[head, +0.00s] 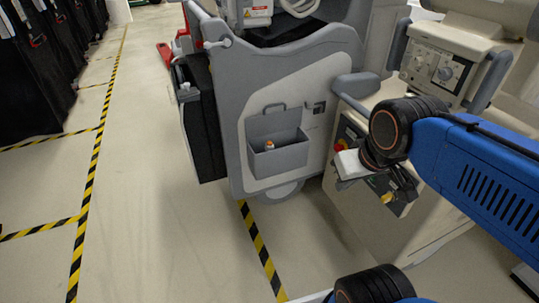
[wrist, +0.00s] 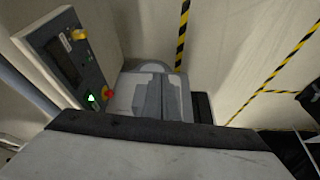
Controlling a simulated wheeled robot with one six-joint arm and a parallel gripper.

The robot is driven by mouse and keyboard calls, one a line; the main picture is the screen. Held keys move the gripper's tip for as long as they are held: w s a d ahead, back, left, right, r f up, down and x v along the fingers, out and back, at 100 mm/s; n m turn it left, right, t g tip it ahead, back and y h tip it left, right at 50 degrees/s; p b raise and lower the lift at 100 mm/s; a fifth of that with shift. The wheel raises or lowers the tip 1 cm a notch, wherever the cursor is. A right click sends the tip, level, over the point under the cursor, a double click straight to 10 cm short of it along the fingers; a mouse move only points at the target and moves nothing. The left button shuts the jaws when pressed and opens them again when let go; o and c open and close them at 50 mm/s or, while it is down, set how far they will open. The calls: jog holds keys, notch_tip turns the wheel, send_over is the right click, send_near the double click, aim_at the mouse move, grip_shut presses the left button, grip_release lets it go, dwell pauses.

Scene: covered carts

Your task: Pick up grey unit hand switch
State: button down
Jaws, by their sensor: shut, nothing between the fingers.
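The grey unit (head: 225,100) stands in the middle of the head view, a tall cart with a grey panel. A grey pocket (head: 285,160) is fixed to its front. A small hand switch (head: 268,146) with an orange and white top pokes out of the pocket; its lower part is hidden inside. The pocket also shows in the wrist view (wrist: 172,98), but I cannot make out the switch there. My gripper (head: 349,164) is shut and empty, to the right of the pocket and apart from it.
A beige unit (head: 365,215) with a control panel stands close on the right, behind my gripper. Its panel shows at left in the wrist view (wrist: 68,62). Black covered carts (head: 40,80) stand at far left. The floor (head: 140,190) between is clear, with yellow-black tape.

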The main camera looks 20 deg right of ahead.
jog(key=c, duration=1.8)
grip_release()
jog(key=shift+w, duration=0.15)
jog(key=o, duration=0.5)
jog(key=w+r, duration=0.1)
jog(key=w, duration=0.6)
jog(key=shift+w+a+r, duration=0.2)
jog(key=shift+w+a, duration=0.1)
jog(key=shift+a, duration=0.05)
jog(key=n, duration=0.1)
send_over(270, 145)
jog(key=s+d, duration=0.1)
jog(key=s, duration=0.4)
notch_tip(270, 145, down, 8)
jog(key=x, duration=1.1)
jog(key=shift+s+a+f, duration=0.1)
jog(key=shift+f, duration=0.3)
jog(key=shift+s+a+x, duration=0.1)
jog(key=shift+a+x, duration=0.1)
jog(key=shift+x, duration=1.1)
jog(key=shift+s+a+x, duration=0.15)
jog(key=shift+a+x, duration=0.05)
jog(key=shift+x, duration=1.1)
